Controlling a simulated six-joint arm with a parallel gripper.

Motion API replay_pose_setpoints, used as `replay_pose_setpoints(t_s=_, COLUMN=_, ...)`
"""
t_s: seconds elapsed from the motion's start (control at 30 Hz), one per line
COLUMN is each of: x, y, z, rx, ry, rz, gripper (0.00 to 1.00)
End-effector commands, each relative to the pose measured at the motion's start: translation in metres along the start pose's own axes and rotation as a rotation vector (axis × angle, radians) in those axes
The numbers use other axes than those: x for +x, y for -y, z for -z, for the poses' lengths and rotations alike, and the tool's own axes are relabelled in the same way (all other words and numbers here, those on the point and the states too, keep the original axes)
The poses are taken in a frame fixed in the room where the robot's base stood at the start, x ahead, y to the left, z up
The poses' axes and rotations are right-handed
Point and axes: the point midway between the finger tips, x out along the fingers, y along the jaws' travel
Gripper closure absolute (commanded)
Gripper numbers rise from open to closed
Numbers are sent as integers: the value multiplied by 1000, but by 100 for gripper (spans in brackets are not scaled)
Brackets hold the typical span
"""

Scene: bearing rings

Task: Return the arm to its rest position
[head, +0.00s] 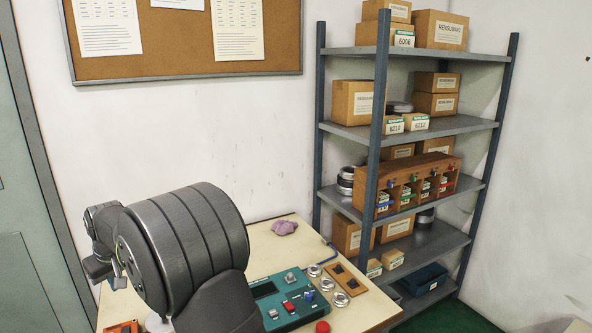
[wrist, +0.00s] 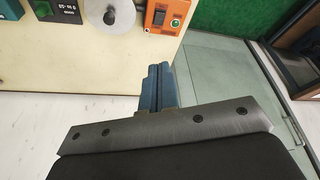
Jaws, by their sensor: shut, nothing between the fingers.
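My gripper (wrist: 159,72) shows in the wrist view as two blue-grey fingers pressed together, with nothing between them. The fingers cannot be made out clearly there.
The bench (head: 262,242) carries a teal control box (head: 262,290), metal rings (head: 340,299), a brown holder (head: 352,281) and a pink cloth (head: 284,227). A shelf rack (head: 415,127) with boxes stands right. The wrist view shows an orange switch box (wrist: 166,17) and a grey-green door (wrist: 230,75).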

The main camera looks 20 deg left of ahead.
Motion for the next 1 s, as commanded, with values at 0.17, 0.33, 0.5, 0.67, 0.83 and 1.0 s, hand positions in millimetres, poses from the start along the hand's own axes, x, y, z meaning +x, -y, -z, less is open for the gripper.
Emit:
replay_pose_setpoints(t_s=0.17, x=-20, y=1, z=-10, rx=9, ry=-30, rz=-3, gripper=100)
replay_pose_setpoints(t_s=0.33, x=-30, y=2, z=-16, rx=14, ry=-48, rz=-5, gripper=100)
replay_pose_setpoints(t_s=0.5, x=-34, y=2, z=-18, rx=16, ry=-54, rz=-6, gripper=100)
replay_pose_setpoints(t_s=0.67, x=-34, y=2, z=-18, rx=16, ry=-54, rz=-6, gripper=100)
replay_pose_setpoints(t_s=0.83, x=-33, y=2, z=-18, rx=16, ry=-53, rz=-6, gripper=100)
replay_pose_setpoints(t_s=1.0, x=-26, y=2, z=-13, rx=12, ry=-42, rz=-4, gripper=100)
